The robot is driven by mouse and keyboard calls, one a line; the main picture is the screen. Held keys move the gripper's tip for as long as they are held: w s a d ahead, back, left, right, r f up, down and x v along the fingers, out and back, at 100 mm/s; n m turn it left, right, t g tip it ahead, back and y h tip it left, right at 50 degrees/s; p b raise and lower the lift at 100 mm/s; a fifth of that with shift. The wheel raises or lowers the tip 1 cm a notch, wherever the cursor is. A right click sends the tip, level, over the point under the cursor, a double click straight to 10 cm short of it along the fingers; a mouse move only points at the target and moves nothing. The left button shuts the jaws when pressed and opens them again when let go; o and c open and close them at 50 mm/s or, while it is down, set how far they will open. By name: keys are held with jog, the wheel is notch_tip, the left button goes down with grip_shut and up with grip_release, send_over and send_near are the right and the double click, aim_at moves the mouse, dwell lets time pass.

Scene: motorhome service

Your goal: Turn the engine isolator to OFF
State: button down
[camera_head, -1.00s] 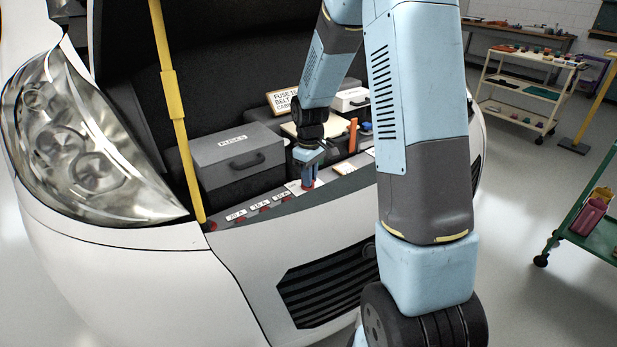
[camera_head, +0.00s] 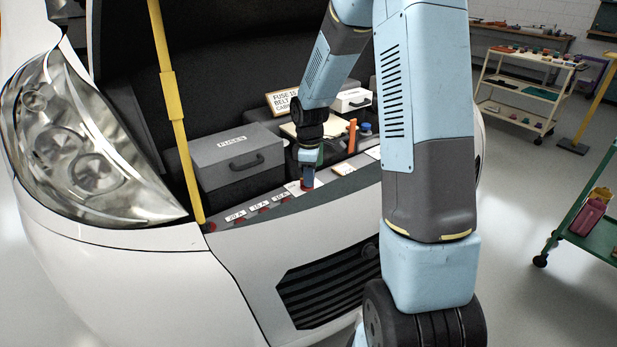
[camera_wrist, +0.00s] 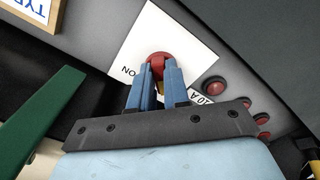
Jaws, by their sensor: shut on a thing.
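The engine isolator is a red knob (camera_wrist: 159,57) on a white plate (camera_wrist: 190,38) set in the grey front panel. The word ON shows on the plate beside the knob; no OFF mark is visible. My gripper (camera_wrist: 158,68) points down at the plate, and its two blue fingers are shut on the knob from both sides. In the head view my gripper (camera_head: 307,181) reaches the panel just right of the row of labels. The fingers hide part of the knob, so I cannot tell which way it points.
Several red buttons (camera_wrist: 215,86) with amp labels run beside the plate. A grey FUSES box (camera_head: 237,158) stands behind the panel. A yellow prop (camera_head: 172,100) stands at left. A green bar (camera_wrist: 40,115) crosses the wrist view's left side.

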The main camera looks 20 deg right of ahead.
jog(key=c, duration=1.1)
grip_release()
notch_tip(320, 180, up, 14)
jog(key=shift+f, duration=0.15)
jog(key=s+r+m+t, duration=0.2)
jog(key=s+r+m, duration=0.2)
jog(key=s, duration=0.5)
jog(key=s+r+m+t, duration=0.1)
jog(key=s+r+m, duration=0.3)
jog(key=s, duration=0.6)
jog(key=s+r+m+t, duration=0.2)
jog(key=s+r+m, duration=0.2)
jog(key=s, duration=0.5)
jog(key=shift+s+a+r+m+t, duration=0.15)
jog(key=shift+a+r+m+t, duration=0.15)
jog(key=shift+a+r+m, duration=0.15)
